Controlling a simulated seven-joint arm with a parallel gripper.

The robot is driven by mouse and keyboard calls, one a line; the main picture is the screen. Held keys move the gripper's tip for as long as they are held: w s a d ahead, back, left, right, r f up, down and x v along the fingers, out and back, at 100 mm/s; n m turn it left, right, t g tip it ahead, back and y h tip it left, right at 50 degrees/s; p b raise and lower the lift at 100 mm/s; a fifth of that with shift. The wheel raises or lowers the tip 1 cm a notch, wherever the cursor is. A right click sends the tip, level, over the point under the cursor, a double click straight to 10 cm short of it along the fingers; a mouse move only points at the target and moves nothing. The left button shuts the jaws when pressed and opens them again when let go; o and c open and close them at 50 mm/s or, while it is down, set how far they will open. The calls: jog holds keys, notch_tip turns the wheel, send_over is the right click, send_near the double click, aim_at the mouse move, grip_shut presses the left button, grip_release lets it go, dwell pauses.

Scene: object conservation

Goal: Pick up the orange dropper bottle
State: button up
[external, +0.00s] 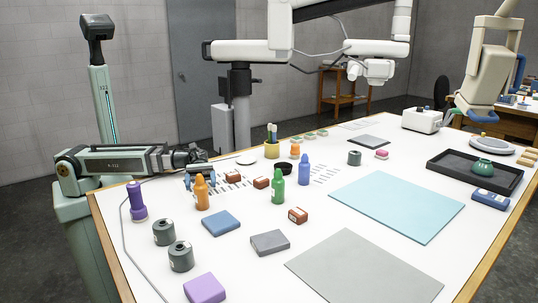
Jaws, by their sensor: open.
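The orange dropper bottle (202,194) stands upright on the left part of the white table. My gripper (200,181), at the end of the grey-green arm on the left, is low over the table. It is open and appears just behind the bottle's upper part. The bottle hides part of the gripper, and I cannot tell whether they touch. The exact depth between them is unclear.
A purple bottle (137,202), green bottle (278,187) and blue bottle (304,172) stand nearby. Grey canisters (181,258) and flat blocks (221,223) lie in front. A black tray (450,174) is at right. Room is free on the blue mat (397,205).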

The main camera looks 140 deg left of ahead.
aim_at(201, 193)
jog(key=shift+f+x, duration=0.1)
jog(key=shift+x, duration=1.4)
jog(key=shift+f+x, duration=0.15)
jog(key=shift+x, duration=1.35)
jog(key=c, duration=1.1)
jog(key=shift+o, duration=0.2)
